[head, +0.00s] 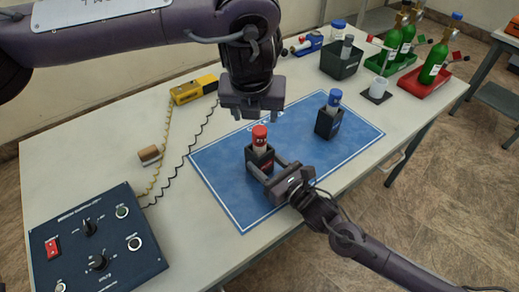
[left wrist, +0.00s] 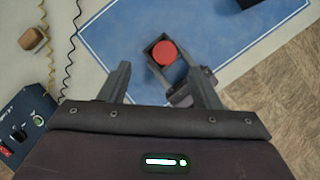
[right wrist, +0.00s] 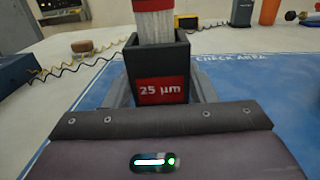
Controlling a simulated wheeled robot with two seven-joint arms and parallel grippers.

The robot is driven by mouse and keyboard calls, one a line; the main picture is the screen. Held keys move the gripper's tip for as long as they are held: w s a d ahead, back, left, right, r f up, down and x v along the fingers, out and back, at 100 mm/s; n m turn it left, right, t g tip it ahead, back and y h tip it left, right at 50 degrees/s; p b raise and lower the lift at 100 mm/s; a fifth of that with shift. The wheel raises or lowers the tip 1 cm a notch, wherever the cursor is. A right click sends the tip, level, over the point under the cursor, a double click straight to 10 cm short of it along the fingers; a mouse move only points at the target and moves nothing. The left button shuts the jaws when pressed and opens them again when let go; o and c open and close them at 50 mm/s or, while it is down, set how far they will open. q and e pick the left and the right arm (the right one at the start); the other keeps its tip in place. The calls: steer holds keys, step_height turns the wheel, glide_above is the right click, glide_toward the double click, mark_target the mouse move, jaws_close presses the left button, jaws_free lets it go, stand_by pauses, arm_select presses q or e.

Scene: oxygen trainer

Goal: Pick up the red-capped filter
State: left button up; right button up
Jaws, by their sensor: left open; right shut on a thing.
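The red-capped filter (head: 260,139) stands upright in a small dark holder (head: 259,158) on the blue mat (head: 227,188). In the right wrist view the holder's front has a red label reading 25 µm (right wrist: 162,91), and the filter's pale ribbed body (right wrist: 153,25) rises from it. My right gripper (head: 268,170) is shut on the holder, its fingers on either side of it. My left gripper (head: 251,112) is open and empty, pointing down above the mat near the filter. In the left wrist view the red cap (left wrist: 164,53) shows from above, beyond and between the open fingertips.
A blue-capped filter in a dark holder (head: 328,124) stands at the mat's right. A control box (head: 97,243), a brown block (head: 149,155) and a yellow meter (head: 194,89) lie left. A dark bin (head: 342,60) and green cylinders (head: 434,63) stand at the back right.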

mark_target(259, 130)
arm_select(q)
steer(key=x, duration=0.5)
steer(key=shift+f, duration=0.1)
steer(key=shift+d+x, duration=0.15)
steer(key=shift+x, duration=1.2)
steer(key=shift+d+x, duration=0.1)
steer(key=shift+x, duration=1.3)
steer(key=shift+s, duration=0.15)
steer(key=shift+c, duration=0.4)
jaws_close()
